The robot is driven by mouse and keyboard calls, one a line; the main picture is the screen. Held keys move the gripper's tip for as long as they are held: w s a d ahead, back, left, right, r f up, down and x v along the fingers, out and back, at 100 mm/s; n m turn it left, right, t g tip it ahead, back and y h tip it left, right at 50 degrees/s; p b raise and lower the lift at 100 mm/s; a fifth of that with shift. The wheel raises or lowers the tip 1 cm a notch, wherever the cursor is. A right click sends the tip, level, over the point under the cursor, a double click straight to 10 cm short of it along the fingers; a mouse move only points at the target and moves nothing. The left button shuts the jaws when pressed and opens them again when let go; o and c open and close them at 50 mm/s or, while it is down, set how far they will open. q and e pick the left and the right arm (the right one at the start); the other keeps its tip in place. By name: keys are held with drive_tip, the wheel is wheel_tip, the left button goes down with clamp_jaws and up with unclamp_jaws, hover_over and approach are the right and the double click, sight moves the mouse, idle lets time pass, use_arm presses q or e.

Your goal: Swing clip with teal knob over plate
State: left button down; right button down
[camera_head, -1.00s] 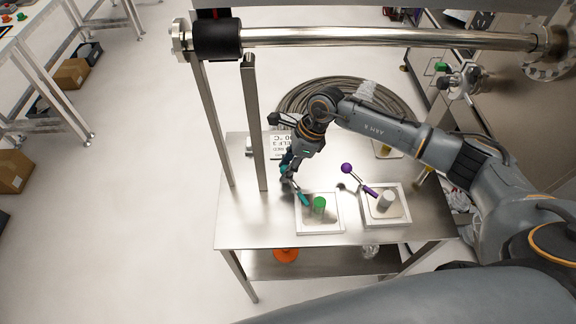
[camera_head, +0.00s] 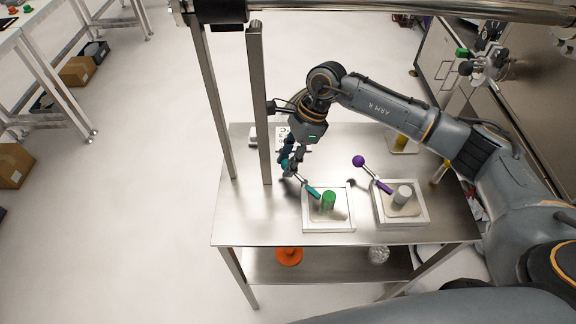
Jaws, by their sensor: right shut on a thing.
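The clip with the teal knob is a thin rod with a teal tip (camera_head: 313,192) that reaches the upper left edge of a pale square plate (camera_head: 316,222). A green cylinder (camera_head: 328,201) stands on this plate. The teal knob (camera_head: 286,164) is at the rod's other end, partly hidden by the fingers. My right gripper (camera_head: 289,170) is shut on the teal knob, pointing down over the table. My left gripper is not in view.
A second square plate (camera_head: 417,219) to the right bears a white cylinder (camera_head: 403,195) and a clip with a purple knob (camera_head: 358,161). A steel post (camera_head: 259,110) stands close left of my right gripper. The table's front left (camera_head: 255,225) is bare.

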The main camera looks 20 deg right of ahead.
drive_tip(key=shift+d+f, duration=0.15)
drive_tip(key=shift+d, duration=0.2)
drive_tip(key=c, duration=1)
unclamp_jaws()
drive_tip(key=shift+s, duration=0.1)
drive_tip(key=shift+o, duration=0.7)
drive_tip(key=shift+d, duration=0.25)
drive_tip(key=shift+a, duration=0.2)
drive_tip(key=shift+r, duration=0.35)
drive_tip(key=v, duration=1.1)
drive_tip(key=shift+d+r, duration=0.15)
drive_tip(key=shift+d, duration=0.25)
